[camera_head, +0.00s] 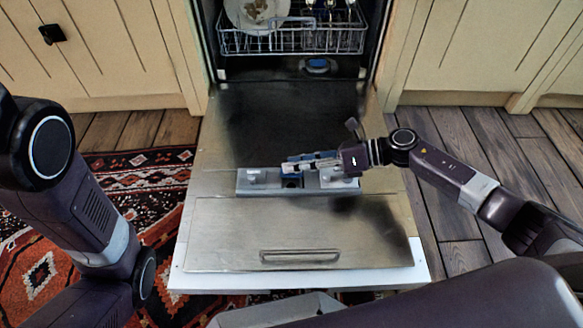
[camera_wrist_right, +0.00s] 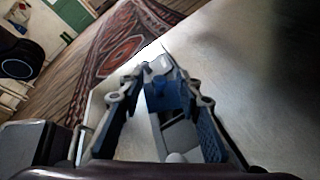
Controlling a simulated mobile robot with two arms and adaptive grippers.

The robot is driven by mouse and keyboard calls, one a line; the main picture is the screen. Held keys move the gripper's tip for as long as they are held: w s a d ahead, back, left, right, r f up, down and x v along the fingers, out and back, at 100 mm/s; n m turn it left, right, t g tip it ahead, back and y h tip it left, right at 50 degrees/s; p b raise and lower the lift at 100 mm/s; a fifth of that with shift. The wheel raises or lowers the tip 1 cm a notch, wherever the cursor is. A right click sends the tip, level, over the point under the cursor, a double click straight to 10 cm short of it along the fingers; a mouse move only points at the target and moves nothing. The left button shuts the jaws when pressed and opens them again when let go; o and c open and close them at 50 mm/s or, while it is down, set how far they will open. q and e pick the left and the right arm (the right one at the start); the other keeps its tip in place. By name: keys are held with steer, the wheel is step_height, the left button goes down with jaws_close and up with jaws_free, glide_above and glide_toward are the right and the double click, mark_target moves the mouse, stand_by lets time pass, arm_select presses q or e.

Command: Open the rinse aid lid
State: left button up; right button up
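The dishwasher door (camera_head: 230,225) lies folded down flat. I cannot tell for sure which part is the rinse aid lid. My right gripper (camera_head: 297,162) reaches in from the right, low over the strip, and covers some of it. In the right wrist view, its fingers (camera_wrist_right: 160,85) stand apart, with a blue piece (camera_wrist_right: 170,97) and grey-white dispenser parts seen between them. Contact is unclear. My left arm shows at left; its gripper is out of frame.
The lower dish rack (camera_head: 290,42) with a plate (camera_head: 257,12) is inside the dishwasher behind the door. Cream cabinets (camera_head: 470,50) stand on both sides. A red patterned rug (camera_head: 130,175) lies left of the door, and bare wood floor (camera_head: 465,130) lies right.

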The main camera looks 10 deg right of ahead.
steer(key=shift+x, duration=0.75)
jaws_close()
